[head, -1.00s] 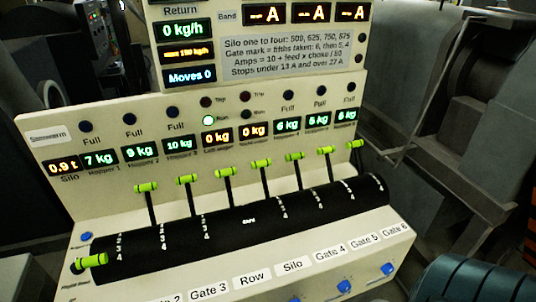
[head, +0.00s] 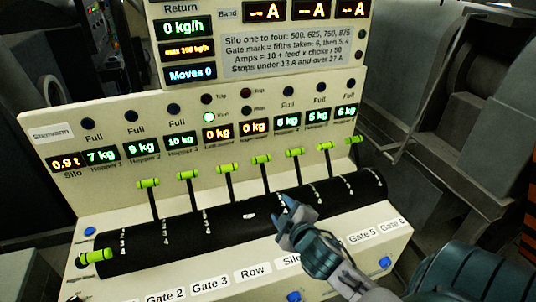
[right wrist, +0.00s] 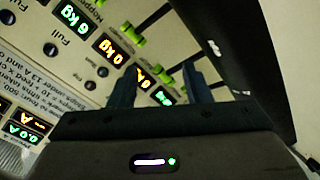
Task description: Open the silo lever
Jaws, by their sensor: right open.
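The silo lever has a green grip (head: 262,160) on a dark stem. It stands up and back in the row of levers, above the black drum (head: 200,232). The "Silo" label (head: 288,262) is on the front ledge, partly covered by my right gripper. My right gripper (head: 285,208) is open and empty, in front of the drum, below and to the right of the silo grip and apart from it. In the right wrist view its two fingers (right wrist: 160,88) show green grips beyond them; I cannot tell which is the silo's. My left gripper is out of view.
Similar levers stand close on both sides, Row (head: 225,168) to the left and Gate 4 (head: 295,152) to the right. The leftmost lever (head: 97,257) is down at the front. The display panel (head: 220,110) rises behind the levers.

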